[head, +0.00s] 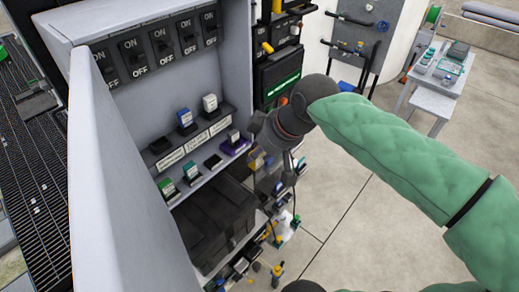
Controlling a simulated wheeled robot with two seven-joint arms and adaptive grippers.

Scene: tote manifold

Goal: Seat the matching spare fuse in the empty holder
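An open grey cabinet (150,85) holds two rows of fuse holders. In the lower row are two green fuses (167,188), a black holder (213,161) that looks empty and a purple piece (236,145). The label text is too small to read. My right gripper (263,158) is just right of the purple piece, in front of the cabinet's edge. Its fingertips blend with the clutter behind, so its grip is unclear. My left gripper is not seen.
A row of ON/OFF switches (160,45) is above the holders. The cabinet door (115,190) stands open at the left. A dark box (215,225) sits below, with cluttered small parts (270,230) lower right. Floor (370,210) at the right is clear.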

